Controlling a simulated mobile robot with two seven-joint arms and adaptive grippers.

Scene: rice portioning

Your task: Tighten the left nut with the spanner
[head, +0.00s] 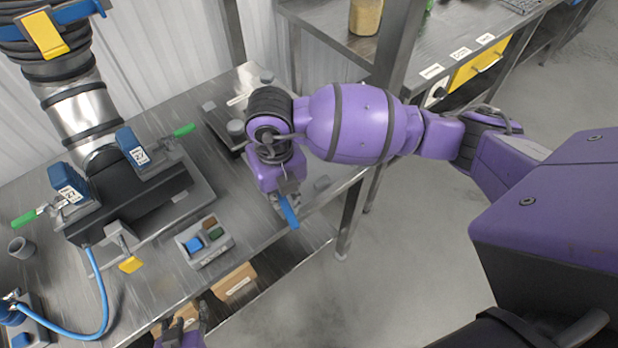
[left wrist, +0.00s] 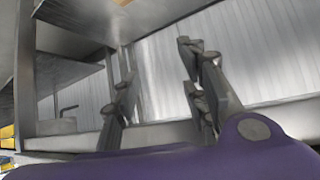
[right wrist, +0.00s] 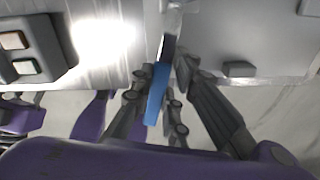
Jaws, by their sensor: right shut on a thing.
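The spanner (head: 289,213) has a blue handle, and it hangs from my right gripper (head: 282,194) over the bench's right front edge. In the right wrist view, my right gripper (right wrist: 165,105) is shut on the spanner (right wrist: 157,95), whose dark far end points toward the bench. The machine (head: 130,205) stands at the left, with a large pipe above it and two blue blocks with green handles. I cannot pick out the left nut. My left gripper (head: 184,328) is low at the bottom edge of the head view. In the left wrist view, the left gripper (left wrist: 160,95) is open and empty.
A button box (head: 205,243) sits on the bench in front of the machine. A grey cup (head: 20,247) and a blue hose (head: 100,290) are at the left. Cardboard boxes (head: 237,284) lie on the lower shelf. A bench leg (head: 352,215) stands right of the spanner.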

